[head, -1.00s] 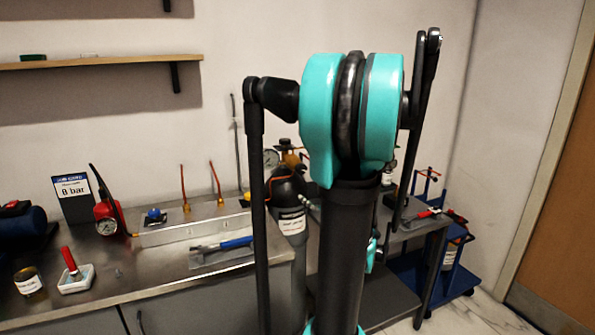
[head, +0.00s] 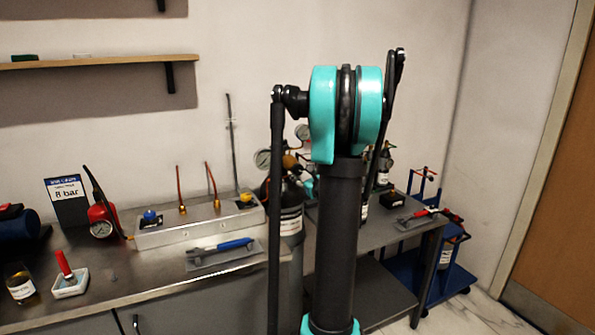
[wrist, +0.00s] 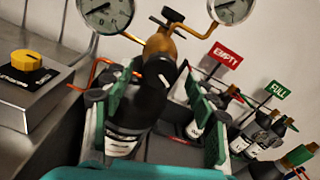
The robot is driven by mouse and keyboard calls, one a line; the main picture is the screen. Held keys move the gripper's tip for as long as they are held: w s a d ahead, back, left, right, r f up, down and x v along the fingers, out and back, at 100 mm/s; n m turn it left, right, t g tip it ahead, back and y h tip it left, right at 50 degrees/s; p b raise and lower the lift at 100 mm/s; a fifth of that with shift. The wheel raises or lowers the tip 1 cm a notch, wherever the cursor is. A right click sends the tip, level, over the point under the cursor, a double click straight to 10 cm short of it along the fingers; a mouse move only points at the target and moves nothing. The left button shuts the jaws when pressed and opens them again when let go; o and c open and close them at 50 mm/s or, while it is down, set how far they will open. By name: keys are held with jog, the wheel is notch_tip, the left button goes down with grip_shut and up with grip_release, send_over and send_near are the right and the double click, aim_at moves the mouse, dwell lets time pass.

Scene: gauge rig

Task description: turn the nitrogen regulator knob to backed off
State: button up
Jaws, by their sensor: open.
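The nitrogen regulator has a brass body (wrist: 158,43) and two round gauges, one on the left (wrist: 105,12) and one on the right (wrist: 232,8). In the head view its brass body (head: 291,163) shows beside my arm. A dark rounded part, seemingly the knob (wrist: 158,68), is in front of the brass body; its setting cannot be read. Below is the dark gas cylinder (wrist: 137,110) with a white label. My gripper (wrist: 160,84) is open, its green-padded fingers to either side of the cylinder top and knob in the picture. Contact cannot be told.
A metal box with a yellow knob (wrist: 27,62) stands at left on the bench. Red EMPTY (wrist: 226,57) and green FULL (wrist: 278,90) signs stand over more cylinders at right. A blue-handled wrench (head: 235,244) lies on the bench. An orange pipe (wrist: 100,66) is near the left finger.

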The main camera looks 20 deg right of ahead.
aim_at(299, 170)
jog(key=shift+w+a, duration=0.1)
jog(key=shift+w, duration=1.75)
jog(key=shift+c, duration=0.3)
jog(key=c, duration=1.1)
